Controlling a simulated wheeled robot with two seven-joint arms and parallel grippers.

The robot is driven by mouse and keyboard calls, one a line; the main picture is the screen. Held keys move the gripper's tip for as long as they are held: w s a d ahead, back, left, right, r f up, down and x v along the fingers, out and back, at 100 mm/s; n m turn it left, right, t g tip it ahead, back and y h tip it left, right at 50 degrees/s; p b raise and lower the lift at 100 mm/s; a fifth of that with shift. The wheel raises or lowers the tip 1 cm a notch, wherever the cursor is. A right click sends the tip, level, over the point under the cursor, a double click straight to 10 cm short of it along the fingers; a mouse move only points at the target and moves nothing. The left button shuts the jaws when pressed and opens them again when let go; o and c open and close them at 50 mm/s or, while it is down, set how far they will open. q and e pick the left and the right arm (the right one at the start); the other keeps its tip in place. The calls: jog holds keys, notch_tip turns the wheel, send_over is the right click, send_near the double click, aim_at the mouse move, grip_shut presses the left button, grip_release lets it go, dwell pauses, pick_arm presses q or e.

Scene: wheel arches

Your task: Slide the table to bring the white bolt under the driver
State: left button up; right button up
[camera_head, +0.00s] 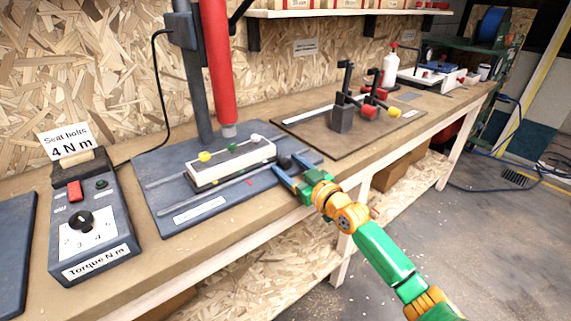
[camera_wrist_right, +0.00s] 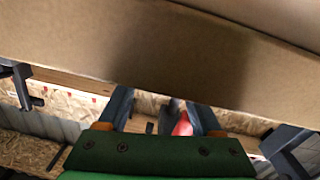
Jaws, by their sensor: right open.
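The sliding table (camera_head: 205,179) is a pale block on rails on a dark blue base plate (camera_head: 165,207). It carries a yellow bolt (camera_head: 204,156), a green bolt (camera_head: 232,147) and a white bolt (camera_head: 256,139) in a row. The red driver (camera_head: 217,70) hangs upright, its grey tip just above the green bolt in the picture; the white bolt is to the right of it. A dark knob (camera_head: 285,161) is at the table's right end. My right gripper (camera_head: 286,165) is open, its blue fingers on either side of the knob; contact is unclear. My left gripper is out of view.
A torque box (camera_head: 90,225) with a dial stands at the left. A dark board (camera_head: 340,125) with a black and red fixture (camera_head: 343,110) lies to the right. A shelf (camera_head: 340,12) runs above. The bench front edge is below my gripper.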

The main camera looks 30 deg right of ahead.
jog(key=shift+w, duration=0.65)
grip_shut()
dwell(1.0)
